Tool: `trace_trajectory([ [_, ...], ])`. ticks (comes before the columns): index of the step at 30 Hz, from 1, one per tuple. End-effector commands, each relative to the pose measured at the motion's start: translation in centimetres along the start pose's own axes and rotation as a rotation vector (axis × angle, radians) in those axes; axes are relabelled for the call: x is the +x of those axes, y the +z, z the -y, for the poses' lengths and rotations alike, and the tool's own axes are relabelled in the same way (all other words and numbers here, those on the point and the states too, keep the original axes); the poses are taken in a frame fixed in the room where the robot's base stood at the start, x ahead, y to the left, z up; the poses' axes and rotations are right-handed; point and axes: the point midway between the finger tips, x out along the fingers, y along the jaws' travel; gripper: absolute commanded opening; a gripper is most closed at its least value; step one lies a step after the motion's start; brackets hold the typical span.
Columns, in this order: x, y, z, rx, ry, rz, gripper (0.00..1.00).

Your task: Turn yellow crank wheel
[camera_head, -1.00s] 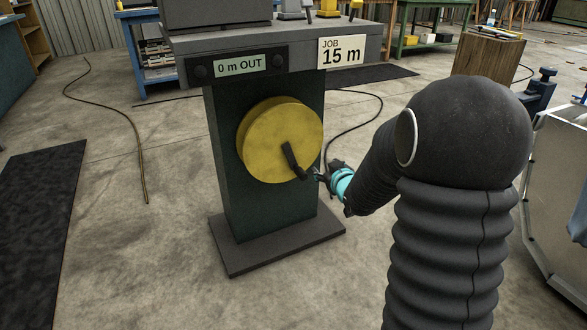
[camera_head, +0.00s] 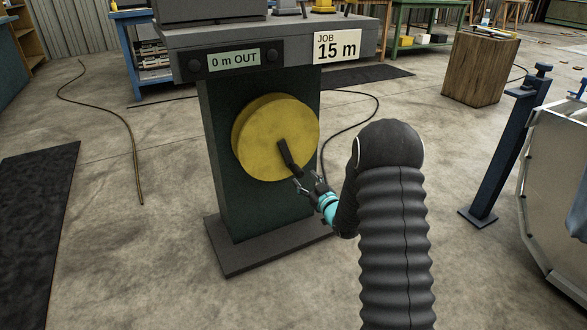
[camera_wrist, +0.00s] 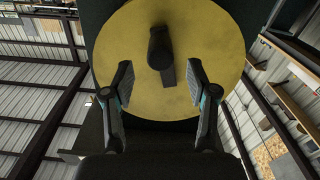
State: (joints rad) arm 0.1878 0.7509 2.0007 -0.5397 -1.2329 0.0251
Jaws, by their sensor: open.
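The yellow crank wheel (camera_head: 270,125) is a round disc on the front of a dark green pedestal. A black crank arm with a handle (camera_head: 290,160) sits on its face, pointing down and to the right. My gripper (camera_head: 299,184) is just below and in front of the handle. In the wrist view the yellow wheel (camera_wrist: 205,35) fills the upper middle, and the black handle (camera_wrist: 160,47) points toward the camera. My open gripper (camera_wrist: 160,85) has one finger on each side of the handle's line, with the handle slightly beyond the fingertips. I see no contact.
The pedestal has a wide base plate (camera_head: 225,258) on the floor. Its display reads "0 m OUT" (camera_head: 234,60), and a card reads "JOB 15 m" (camera_head: 337,47). A blue post (camera_head: 500,145) and metal frame stand at right. Cables lie on the floor; floor at left is open.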

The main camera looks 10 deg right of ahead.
Motion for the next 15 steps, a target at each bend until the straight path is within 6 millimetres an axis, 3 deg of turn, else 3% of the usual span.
trace_trajectory([
  [9, 5.8, 0.0, 0.1, 0.000, -0.001, -0.001, 0.58],
  [15, 8.0, 0.0, 0.0, 0.000, 0.000, 0.001, 0.58],
])
